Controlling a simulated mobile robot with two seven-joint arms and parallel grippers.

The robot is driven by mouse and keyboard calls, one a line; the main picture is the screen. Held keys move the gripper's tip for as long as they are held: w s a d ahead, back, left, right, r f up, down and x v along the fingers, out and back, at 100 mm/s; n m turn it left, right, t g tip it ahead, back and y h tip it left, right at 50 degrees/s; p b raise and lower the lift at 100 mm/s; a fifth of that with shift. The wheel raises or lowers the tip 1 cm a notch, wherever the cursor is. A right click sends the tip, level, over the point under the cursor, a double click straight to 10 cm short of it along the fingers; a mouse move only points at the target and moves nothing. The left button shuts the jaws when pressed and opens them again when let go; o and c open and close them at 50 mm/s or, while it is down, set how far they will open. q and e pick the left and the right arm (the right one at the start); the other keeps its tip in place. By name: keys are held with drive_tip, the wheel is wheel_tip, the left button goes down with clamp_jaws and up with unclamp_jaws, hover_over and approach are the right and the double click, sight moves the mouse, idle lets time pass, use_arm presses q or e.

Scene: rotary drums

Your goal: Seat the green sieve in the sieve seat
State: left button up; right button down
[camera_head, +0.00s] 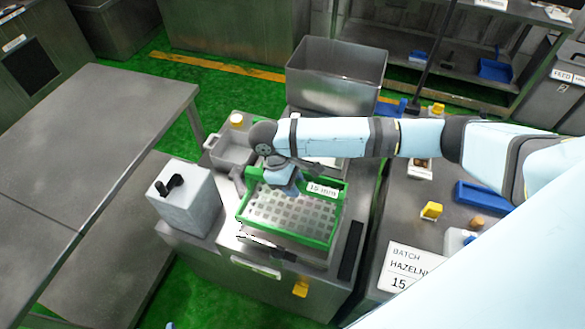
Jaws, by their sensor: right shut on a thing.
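The green sieve (288,213) has a green rim, a perforated metal floor and a "15 mm" label on its back right. It is over the middle of the metal machine. My right gripper (284,190) reaches down at the sieve's back-left part and is shut on it; the arm and wrist hide the fingertips and the exact grip. The sieve seat is under the sieve and mostly hidden; I cannot tell whether the sieve touches it or is fully down. My left gripper is not in view.
A grey box with a black handle (187,205) stands left of the sieve. A deep metal bin (336,75) stands behind. A steel table (85,150) fills the left. A side bench at right holds a blue tray (484,197), yellow pieces and a "BATCH HAZELNUT" sign (412,268).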

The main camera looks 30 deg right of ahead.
sight(300, 205)
drive_tip(key=shift+w+d+r, duration=0.1)
drive_tip(key=shift+w, duration=0.15)
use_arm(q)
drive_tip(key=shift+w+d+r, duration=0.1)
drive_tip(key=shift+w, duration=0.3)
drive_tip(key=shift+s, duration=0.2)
use_arm(e)
drive_tip(key=shift+s+r, duration=0.1)
drive_tip(key=shift+s, duration=0.05)
drive_tip(key=shift+r+p, duration=0.1)
drive_tip(key=shift+p, duration=0.9)
wheel_tip(300, 205, down, 3)
drive_tip(key=shift+b, duration=0.75)
wheel_tip(300, 205, down, 2)
drive_tip(key=shift+f+b, duration=0.1)
drive_tip(key=shift+b, duration=0.2)
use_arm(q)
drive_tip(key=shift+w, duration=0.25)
use_arm(e)
drive_tip(key=shift+f, duration=0.45)
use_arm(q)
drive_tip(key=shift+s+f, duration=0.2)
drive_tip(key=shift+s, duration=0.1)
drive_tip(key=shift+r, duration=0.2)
